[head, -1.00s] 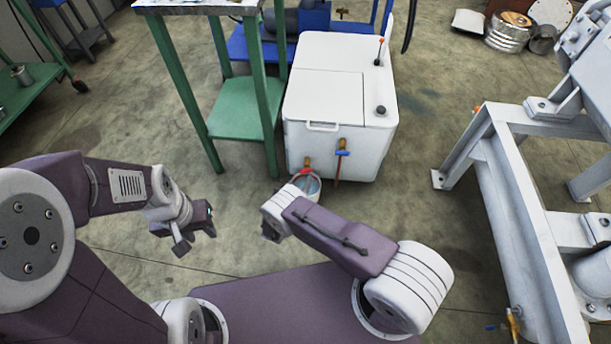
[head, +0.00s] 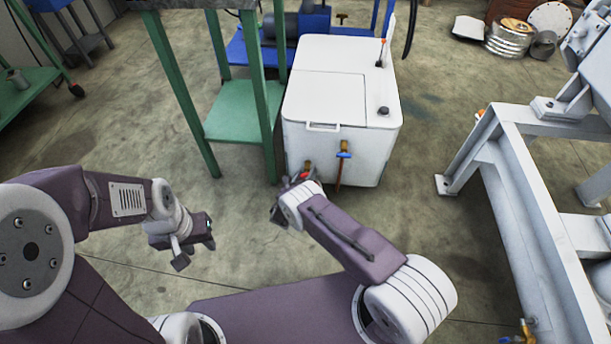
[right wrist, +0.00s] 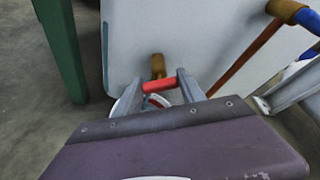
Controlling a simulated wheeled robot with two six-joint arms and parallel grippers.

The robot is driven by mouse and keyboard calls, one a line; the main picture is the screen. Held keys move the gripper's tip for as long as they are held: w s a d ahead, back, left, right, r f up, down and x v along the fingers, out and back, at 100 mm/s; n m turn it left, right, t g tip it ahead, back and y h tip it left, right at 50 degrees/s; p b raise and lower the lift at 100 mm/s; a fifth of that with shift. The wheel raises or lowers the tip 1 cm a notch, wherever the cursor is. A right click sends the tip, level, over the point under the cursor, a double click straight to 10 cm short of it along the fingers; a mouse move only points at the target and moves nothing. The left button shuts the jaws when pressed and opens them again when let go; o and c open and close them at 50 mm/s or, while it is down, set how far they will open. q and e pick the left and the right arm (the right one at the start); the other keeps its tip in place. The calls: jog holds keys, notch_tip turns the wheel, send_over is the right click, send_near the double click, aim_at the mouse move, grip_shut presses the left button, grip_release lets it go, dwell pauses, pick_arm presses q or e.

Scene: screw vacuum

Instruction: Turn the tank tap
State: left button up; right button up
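The white tank (head: 340,105) stands ahead of me with two taps low on its front face. The tap with the red handle (right wrist: 159,86) is in the right wrist view, its brass body (right wrist: 158,65) behind the handle. My right gripper (right wrist: 160,84) is at this tap, its two fingers apart at either end of the red handle. I cannot tell whether they touch it. In the head view my right wrist partly hides this tap. The other tap has a blue handle (head: 344,155). My left gripper (head: 195,245) is away from the tank, over the floor; its fingers are unclear.
A white bucket rim (right wrist: 125,103) shows below the red tap, mostly hidden. A brown pipe (head: 338,175) hangs under the blue tap. A green table (head: 238,110) stands left of the tank, and a grey metal frame (head: 500,185) to the right.

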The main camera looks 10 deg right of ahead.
jog(key=shift+d+r+m+y+p, duration=0.15)
jog(key=shift+m+y+p, duration=0.45)
jog(key=shift+p, duration=0.6)
jog(key=shift+s+m+y+p, duration=0.1)
jog(key=shift+m+y+p, duration=0.3)
jog(key=shift+m+p, duration=0.45)
jog(key=shift+m+t+y+p, duration=0.3)
jog(key=shift+m+y+p, duration=0.1)
jog(key=shift+m+p, duration=0.2)
jog(key=shift+f, duration=0.2)
jog(key=o, duration=1.4)
jog(key=shift+c, duration=0.2)
